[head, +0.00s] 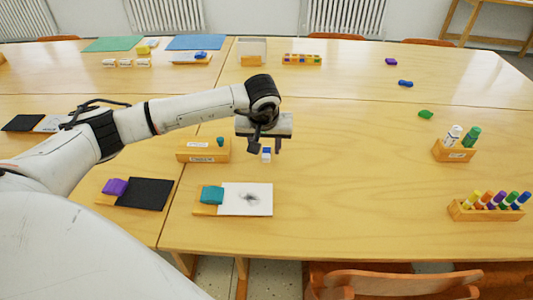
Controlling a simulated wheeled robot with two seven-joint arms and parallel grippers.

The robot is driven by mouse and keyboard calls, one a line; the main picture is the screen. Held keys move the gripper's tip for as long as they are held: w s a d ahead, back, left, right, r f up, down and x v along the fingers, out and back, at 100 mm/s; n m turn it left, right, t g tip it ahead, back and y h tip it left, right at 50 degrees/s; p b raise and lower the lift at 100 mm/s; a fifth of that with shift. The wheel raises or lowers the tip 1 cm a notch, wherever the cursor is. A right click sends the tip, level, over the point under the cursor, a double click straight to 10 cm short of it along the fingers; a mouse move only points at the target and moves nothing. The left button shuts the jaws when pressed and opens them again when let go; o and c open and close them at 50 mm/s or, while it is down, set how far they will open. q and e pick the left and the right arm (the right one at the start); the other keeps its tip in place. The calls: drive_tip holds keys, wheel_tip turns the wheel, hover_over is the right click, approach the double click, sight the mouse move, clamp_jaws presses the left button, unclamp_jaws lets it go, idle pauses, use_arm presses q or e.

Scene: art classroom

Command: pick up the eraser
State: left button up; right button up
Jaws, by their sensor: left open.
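A small white and blue block (266,156), which looks like the eraser, lies on the table just below my left gripper (265,146). My left arm reaches in from the left and the gripper points down over the block. Its two fingers are apart, one to each side of the block's top as seen from here. The gap between fingertips and table is hard to judge. The block looks free and not gripped. My right gripper is not in view.
A wooden box (192,154) with a teal piece stands left of the block. A white sheet (247,203) with a teal block (212,195) lies in front.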

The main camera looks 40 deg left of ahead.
sight(266, 155)
use_arm(q)
drive_tip(key=shift+x, duration=1.45)
drive_tip(key=shift+d, duration=0.1)
clamp_jaws()
wheel_tip(266, 155, up, 10)
